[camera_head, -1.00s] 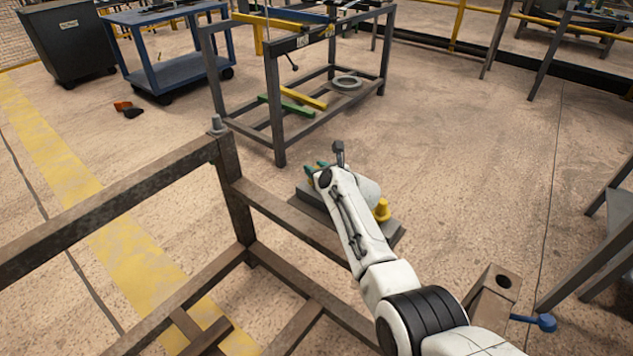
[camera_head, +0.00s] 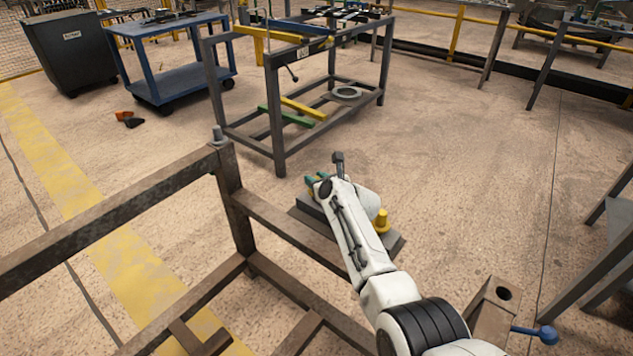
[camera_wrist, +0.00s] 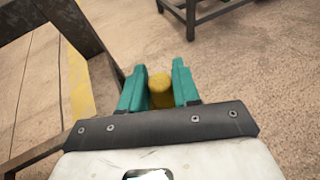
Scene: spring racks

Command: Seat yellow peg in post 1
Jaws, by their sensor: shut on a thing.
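My gripper (camera_wrist: 160,80) has two teal fingers, one on each side of a yellow peg (camera_wrist: 161,93), and is shut on it. In the head view my gripper (camera_head: 316,183) is small and partly hidden by my white arm, and the held peg barely shows there. A second yellow piece (camera_head: 381,219) with a wide foot stands on a dark grey slab (camera_head: 392,240) right of my wrist. A brown post with a dark hole in its top (camera_head: 497,300) stands at lower right. Another post (camera_head: 222,158) bears a grey stub. I cannot tell which is post 1.
A brown steel frame (camera_head: 120,193) fills the lower left. A grey rack (camera_head: 277,110) with green and yellow bars stands behind my gripper, with a blue cart (camera_head: 180,75) to its left. A blue-knobbed lever (camera_head: 546,335) sticks out at lower right. The floor at right is mostly open.

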